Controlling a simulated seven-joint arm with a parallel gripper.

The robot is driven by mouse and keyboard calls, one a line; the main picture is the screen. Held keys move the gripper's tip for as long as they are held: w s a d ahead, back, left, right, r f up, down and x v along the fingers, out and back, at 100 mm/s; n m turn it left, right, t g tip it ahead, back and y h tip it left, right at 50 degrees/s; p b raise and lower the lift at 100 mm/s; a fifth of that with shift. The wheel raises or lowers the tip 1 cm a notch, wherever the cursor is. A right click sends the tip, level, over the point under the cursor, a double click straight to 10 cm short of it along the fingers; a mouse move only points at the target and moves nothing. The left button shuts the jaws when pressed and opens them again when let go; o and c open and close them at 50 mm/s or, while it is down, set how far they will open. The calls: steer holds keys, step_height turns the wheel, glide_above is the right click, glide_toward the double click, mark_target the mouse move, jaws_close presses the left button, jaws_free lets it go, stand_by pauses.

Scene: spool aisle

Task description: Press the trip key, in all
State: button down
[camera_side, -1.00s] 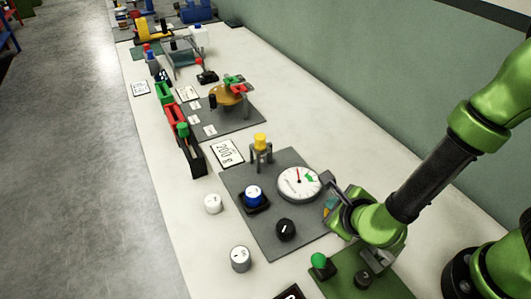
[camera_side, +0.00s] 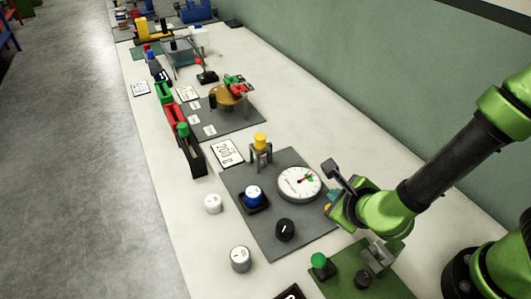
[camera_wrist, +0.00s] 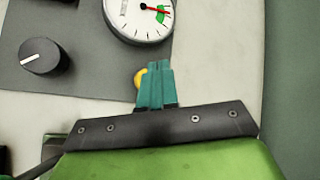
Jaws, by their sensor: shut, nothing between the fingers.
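My gripper (camera_wrist: 158,84) has teal fingers, shut and empty, over the right edge of the grey panel (camera_side: 262,222). In the wrist view a round yellow part (camera_wrist: 139,78) peeks out left of the fingers, mostly hidden by them. I cannot tell whether they touch it, or whether it is the trip key; no readable label names it. The white dial (camera_side: 299,182) is on the panel, left of the gripper in the side view; in the wrist view (camera_wrist: 138,14) its red needle points right, at the green sector.
White weights (camera_side: 213,204) stand left; a wall rises at right.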

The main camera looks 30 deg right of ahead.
steer(key=shift+r, duration=2)
steer(key=shift+m, duration=0.4)
steer(key=s+d+r+m+g+y, duration=0.1)
steer(key=s+d+r+m+g, duration=0.2)
steer(key=m, duration=1.1)
steer(key=s+d+r+m+g, duration=0.1)
steer(key=s+d+m+g, duration=0.3)
steer(key=m, duration=1)
steer(key=d+r+m+t+y, duration=0.4)
steer(key=r+m, duration=0.7)
steer(key=m, duration=0.5)
steer(key=shift+w+d+r+m+t, duration=0.2)
steer(key=shift+d+m+t, duration=0.1)
steer(key=shift+d+t, duration=0.6)
